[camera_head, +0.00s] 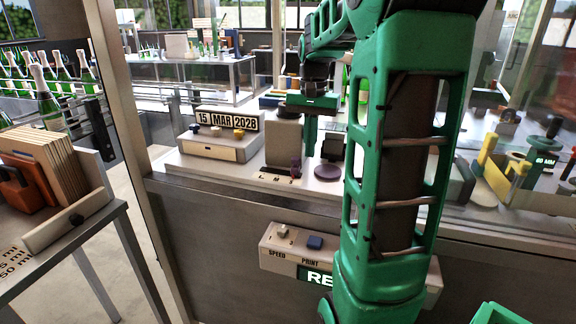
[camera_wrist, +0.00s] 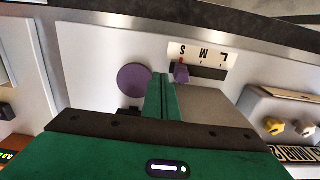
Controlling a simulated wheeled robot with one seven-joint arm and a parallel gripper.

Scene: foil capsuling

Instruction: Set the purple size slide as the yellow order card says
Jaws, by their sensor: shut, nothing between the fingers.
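The purple size slide (camera_wrist: 181,73) sits at the S end of its slot on the white scale marked S, M and L (camera_wrist: 205,55), with a small red mark just beyond it. It also shows in the head view (camera_head: 296,167) as a small upright purple knob. My gripper (camera_wrist: 161,80) is shut and empty, with its green fingertips close beside the slide, between it and a purple disc (camera_wrist: 134,79). I cannot tell whether they touch the slide. I cannot make out a yellow order card.
A grey block (camera_head: 280,144) stands behind the slide. A panel marked SPEED and PRINT (camera_head: 300,242) is below the table edge. My arm hides part of the right side.

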